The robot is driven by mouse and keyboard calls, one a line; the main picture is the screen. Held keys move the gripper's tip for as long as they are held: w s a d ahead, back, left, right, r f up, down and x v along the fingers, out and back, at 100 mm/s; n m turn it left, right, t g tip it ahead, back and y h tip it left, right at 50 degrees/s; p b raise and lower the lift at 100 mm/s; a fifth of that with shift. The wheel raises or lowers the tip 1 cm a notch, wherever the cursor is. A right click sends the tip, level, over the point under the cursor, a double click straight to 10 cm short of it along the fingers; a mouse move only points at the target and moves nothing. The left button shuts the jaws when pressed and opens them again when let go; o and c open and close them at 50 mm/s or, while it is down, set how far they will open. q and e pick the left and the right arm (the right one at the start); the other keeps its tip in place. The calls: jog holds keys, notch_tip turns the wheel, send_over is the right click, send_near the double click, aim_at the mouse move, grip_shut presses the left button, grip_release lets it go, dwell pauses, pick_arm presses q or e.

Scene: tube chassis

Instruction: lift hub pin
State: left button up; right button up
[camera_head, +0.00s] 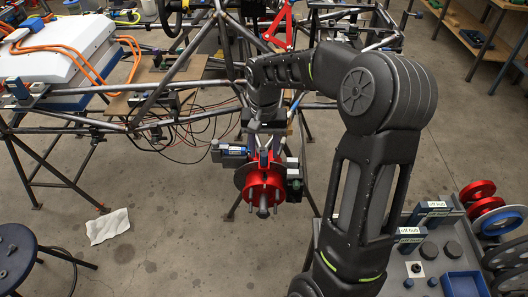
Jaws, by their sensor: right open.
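A red hub (265,186) with a disc behind it sits at the front corner of the tube chassis (165,75). A short grey pin-like piece (263,211) sticks out from the hub's middle toward the camera; I cannot tell for sure that it is the hub pin. My right gripper (269,156) reaches down over the top of the hub with its fingers apart. It appears empty, and I cannot tell whether its fingers touch the hub. My left gripper is not in view.
Blue and black blocks (230,151) flank the hub. A tray (435,245) at lower right bears blue labelled holders, dark round parts and a blue bin. Red and blue wheels (500,219) stand beside it. A stool (15,254) and a white cloth (108,226) are at left.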

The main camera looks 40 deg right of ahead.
jog(key=shift+f, duration=1)
jog(key=shift+c, duration=0.3)
grip_shut()
dwell(0.4)
